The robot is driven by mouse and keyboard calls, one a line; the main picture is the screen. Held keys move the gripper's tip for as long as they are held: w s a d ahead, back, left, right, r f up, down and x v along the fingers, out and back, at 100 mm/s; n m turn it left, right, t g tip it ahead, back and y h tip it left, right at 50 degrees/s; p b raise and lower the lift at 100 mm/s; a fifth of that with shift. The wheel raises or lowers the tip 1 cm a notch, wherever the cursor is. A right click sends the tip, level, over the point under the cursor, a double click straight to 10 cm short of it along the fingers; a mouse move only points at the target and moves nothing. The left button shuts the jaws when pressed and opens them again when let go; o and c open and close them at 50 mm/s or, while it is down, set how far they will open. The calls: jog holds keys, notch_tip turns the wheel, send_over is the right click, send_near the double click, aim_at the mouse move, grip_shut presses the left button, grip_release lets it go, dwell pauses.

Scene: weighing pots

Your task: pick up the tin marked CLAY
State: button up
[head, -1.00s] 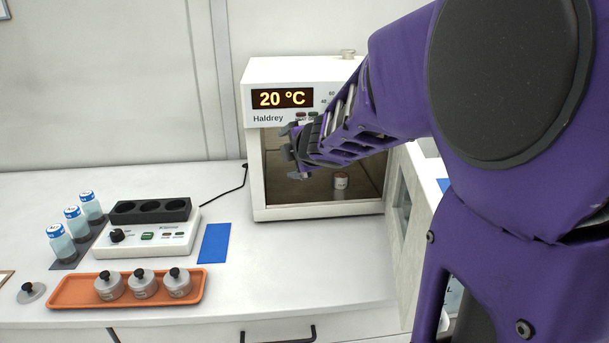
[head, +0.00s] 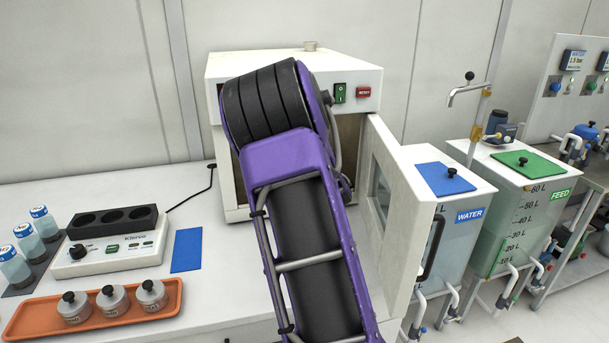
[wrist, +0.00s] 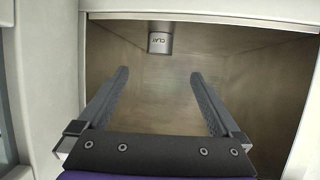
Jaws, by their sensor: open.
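The tin marked CLAY (wrist: 160,42) is a small grey tin inside the oven, its lettering upside down in the wrist view. My gripper (wrist: 159,77) is open and empty, its two fingers pointing into the oven chamber. The tin appears beyond the fingertips, roughly centred between them and apart from both. In the head view my arm covers most of the oven's opening, hiding the tin and my gripper.
The oven (head: 226,75) stands with its door (head: 405,215) swung open on the right. An orange tray (head: 30,318) with three lidded tins (head: 113,301) is at front left, beside a white instrument (head: 95,262). Water (head: 470,240) and feed tanks (head: 530,215) stand right.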

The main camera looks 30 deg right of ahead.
jog(key=x, duration=1.1)
jog(key=shift+w+d+f, duration=0.1)
jog(key=shift+f, duration=0.05)
jog(key=shift+x, duration=2.8)
jog(key=shift+f, duration=0.1)
jog(key=c, duration=1.5)
